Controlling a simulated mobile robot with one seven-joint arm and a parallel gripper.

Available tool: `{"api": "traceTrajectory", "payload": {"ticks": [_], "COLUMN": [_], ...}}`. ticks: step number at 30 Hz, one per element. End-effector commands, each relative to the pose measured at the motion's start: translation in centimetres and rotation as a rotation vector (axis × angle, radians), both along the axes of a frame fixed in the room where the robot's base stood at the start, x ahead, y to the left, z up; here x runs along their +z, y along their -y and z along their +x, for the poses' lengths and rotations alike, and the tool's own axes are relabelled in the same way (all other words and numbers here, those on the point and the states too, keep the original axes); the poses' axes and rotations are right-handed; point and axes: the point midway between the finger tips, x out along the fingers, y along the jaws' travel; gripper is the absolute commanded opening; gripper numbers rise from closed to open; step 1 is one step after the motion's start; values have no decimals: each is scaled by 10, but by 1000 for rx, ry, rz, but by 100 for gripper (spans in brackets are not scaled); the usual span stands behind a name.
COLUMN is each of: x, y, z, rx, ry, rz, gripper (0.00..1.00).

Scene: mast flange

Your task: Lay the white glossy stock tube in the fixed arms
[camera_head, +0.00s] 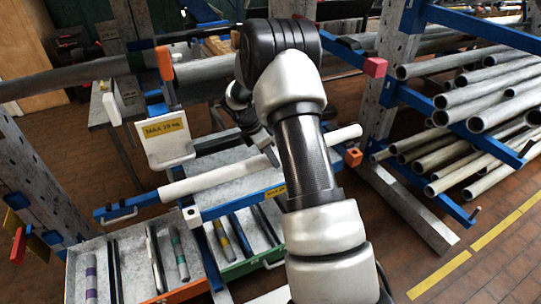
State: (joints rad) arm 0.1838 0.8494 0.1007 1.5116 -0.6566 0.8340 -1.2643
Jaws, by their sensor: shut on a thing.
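The white glossy stock tube (215,177) lies slantwise across the middle of the picture, its right end (345,135) showing past my arm. My gripper (271,154) is shut on the tube near its middle; my own arm hides part of the grip and the tube there. Blue arms show around it: one with an orange end cap (353,157) close below the tube's right end, one with a red end cap (375,67) at upper right, and an orange-capped end (165,63) at upper left. I cannot tell whether the tube touches any arm.
A dark grey pipe (80,75) runs across the upper left. Trays of short bars (135,245) lie below. Racked grey pipes (470,110) fill the right. Brick floor is open at lower right.

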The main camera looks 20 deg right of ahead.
Motion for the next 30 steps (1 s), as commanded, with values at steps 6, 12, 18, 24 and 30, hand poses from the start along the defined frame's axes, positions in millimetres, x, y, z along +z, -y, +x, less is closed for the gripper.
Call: {"api": "traceTrajectory", "payload": {"ticks": [6, 12, 18, 24, 30], "x": [1, -1, 11, 49, 96], "y": [0, 0, -5, -20, -39], "z": [1, -1, 1, 1, 0], "rx": [-1, 0, 0, 1, 2], "ry": [1, -1, 2, 5, 5], "rz": [-1, 1, 1, 0, -1], "gripper": [59, 59, 59, 59, 59]}}
